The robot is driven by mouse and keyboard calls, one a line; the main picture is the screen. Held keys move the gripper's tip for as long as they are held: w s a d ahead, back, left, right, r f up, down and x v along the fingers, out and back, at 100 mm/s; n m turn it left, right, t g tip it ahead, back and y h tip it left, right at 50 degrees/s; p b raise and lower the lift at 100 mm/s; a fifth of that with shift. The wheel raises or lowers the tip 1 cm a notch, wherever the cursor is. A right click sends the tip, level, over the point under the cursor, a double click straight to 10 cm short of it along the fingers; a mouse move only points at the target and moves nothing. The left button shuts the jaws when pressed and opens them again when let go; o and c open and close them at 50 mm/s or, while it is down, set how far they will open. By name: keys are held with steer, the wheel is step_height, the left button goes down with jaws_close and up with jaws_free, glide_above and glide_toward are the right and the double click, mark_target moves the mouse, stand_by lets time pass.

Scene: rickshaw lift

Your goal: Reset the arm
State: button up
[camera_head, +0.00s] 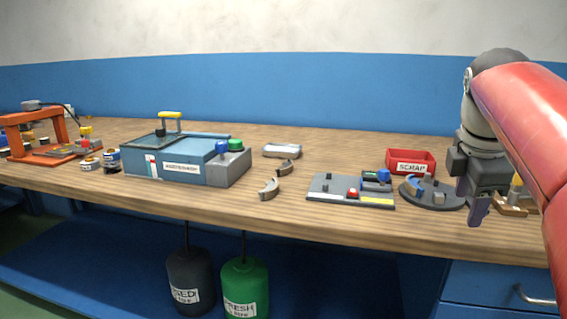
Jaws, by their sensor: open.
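My gripper (470,203) hangs at the right of the head view, below my red and grey arm. Its dark fingers point down over the front edge of the wooden workbench (240,211). The jaws look empty, and no object shows between them. The gripper is just right of a round dark plate (447,203) with small parts on it, and partly covers that plate's right side. My arm comes in from the right edge and hides part of the bench there.
A red SCRAP bin (425,157), a grey board (325,196) with small blocks and a blue box station (135,166) stand on the bench. An orange frame (14,121) is at far left. Grey curved pieces (269,190) lie mid-bench. Black (190,272) and green (245,277) containers are below.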

steer(key=s+a+f+m+t+y, duration=0.1)
steer(key=s+a+f+m, duration=0.6)
steer(key=f, duration=0.3)
steer(key=s+a+f+m+t+y, duration=0.1)
steer(key=s+a+f+m, duration=0.6)
steer(key=f, duration=0.4)
steer(key=shift+s+a+m+t, duration=0.3)
steer(key=shift+s+a+m, duration=0.1)
steer(key=shift+a+m, duration=0.4)
